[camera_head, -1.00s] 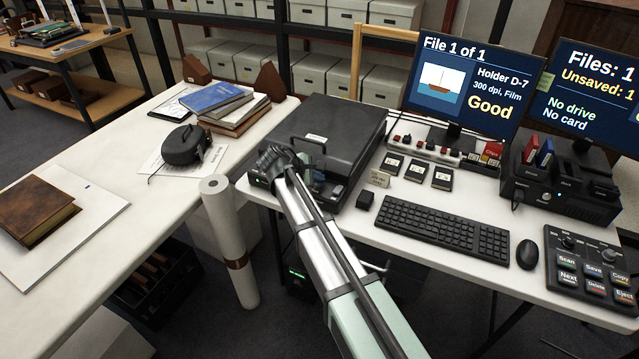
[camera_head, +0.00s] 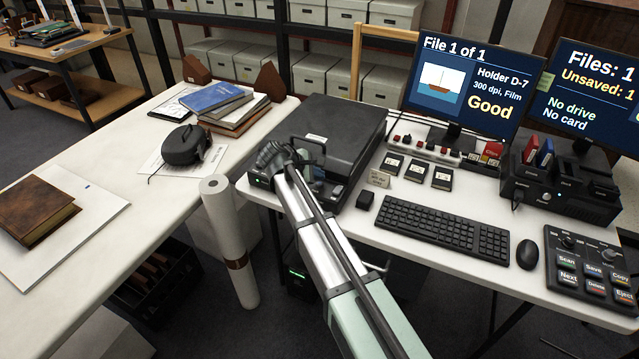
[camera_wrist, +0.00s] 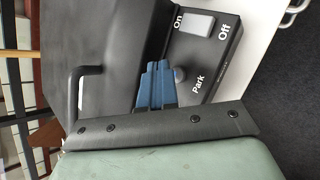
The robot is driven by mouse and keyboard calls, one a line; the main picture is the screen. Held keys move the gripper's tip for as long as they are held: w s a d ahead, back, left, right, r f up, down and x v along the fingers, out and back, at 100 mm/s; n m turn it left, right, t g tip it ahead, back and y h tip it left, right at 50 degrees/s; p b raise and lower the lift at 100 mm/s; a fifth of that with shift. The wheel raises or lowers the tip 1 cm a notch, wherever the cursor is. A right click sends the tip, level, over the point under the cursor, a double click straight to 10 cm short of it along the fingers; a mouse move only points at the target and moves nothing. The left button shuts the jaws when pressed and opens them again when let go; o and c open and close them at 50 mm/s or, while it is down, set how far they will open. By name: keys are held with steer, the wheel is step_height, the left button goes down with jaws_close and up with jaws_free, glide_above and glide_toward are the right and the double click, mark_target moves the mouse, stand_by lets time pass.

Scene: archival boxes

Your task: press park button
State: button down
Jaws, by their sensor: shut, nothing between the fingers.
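The black scanner (camera_head: 335,128) stands on the white desk with its lid down. The wrist view shows its front panel (camera_wrist: 212,58), with a round grey button (camera_wrist: 180,74) beside the word "Park" and a light grey switch (camera_wrist: 196,23) between "On" and "Off". My gripper (camera_wrist: 158,67) has its blue fingers shut and empty. In that view the fingertips lie just left of the park button, close to it; I cannot tell whether they touch it. In the head view my wrist is at the scanner's front, and the park button cannot be made out.
A black handle (camera_wrist: 76,95) stands out from the scanner near my gripper. Right of the scanner are a small black box (camera_head: 365,201), a keyboard (camera_head: 440,228) and a button console (camera_head: 590,268). A white roll (camera_head: 228,240) stands upright at the desk's left end.

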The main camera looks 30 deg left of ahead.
mark_target(317, 185)
steer(key=shift+r, duration=0.1)
stand_by(0.3)
steer(key=shift+r, duration=2.45)
